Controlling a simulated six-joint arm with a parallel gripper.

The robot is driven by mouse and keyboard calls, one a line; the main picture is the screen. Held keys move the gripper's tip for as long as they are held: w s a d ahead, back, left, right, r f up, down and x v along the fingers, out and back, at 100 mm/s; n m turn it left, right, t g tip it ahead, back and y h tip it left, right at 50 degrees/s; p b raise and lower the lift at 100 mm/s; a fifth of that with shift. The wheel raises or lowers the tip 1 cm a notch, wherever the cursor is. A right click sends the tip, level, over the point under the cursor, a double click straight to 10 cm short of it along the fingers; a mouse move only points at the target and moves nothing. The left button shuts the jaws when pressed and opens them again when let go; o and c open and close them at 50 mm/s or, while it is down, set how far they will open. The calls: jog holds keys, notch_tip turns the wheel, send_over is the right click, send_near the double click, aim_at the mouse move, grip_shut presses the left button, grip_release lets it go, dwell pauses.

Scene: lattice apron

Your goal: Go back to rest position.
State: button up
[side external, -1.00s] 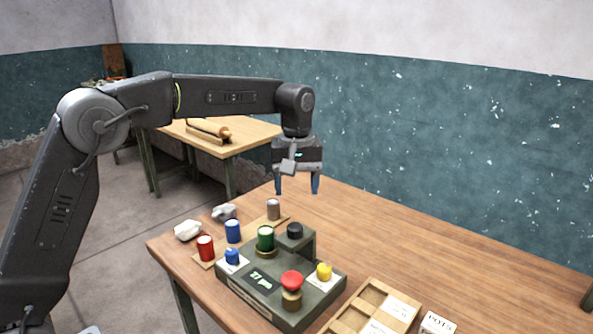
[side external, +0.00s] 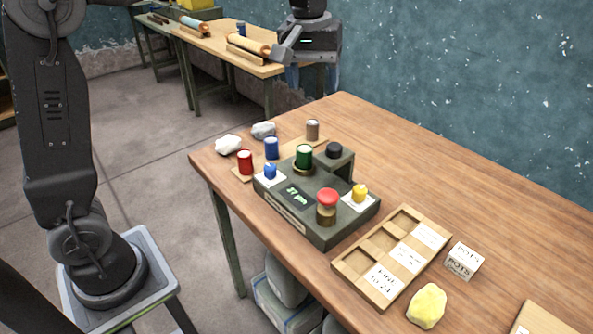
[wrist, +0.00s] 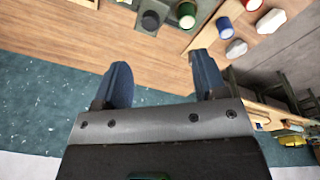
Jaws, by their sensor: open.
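My gripper (side external: 308,72) is at the top of the side view, raised above the far end of the wooden table (side external: 440,160). In the wrist view its two dark blue fingers (wrist: 160,72) are spread apart with nothing between them. The gripper stands clear of the table objects. The dark console (side external: 325,228) on the table carries a green cylinder (side external: 304,156), a black knob (side external: 334,150), a red knob (side external: 327,197), a blue piece (side external: 270,172) and a yellow piece (side external: 360,193). Its display reads what looks like 37 gm.
A compartment tray (side external: 375,238), a lettered block (side external: 464,261) and a yellow stone (side external: 427,305) lie at the front. Another table (side external: 210,42) stands behind.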

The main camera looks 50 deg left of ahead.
jog(key=s+a+f+m+t, duration=0.1)
jog(key=s+f+m+t, duration=0.1)
jog(key=s, duration=0.9)
jog(key=s+f+m+t, duration=0.2)
jog(key=s+f+m, duration=0.2)
jog(key=s, duration=0.7)
jog(key=shift+s+a+f+m, duration=0.3)
jog(key=shift+a+f+m, duration=0.05)
jog(key=shift+m, duration=0.05)
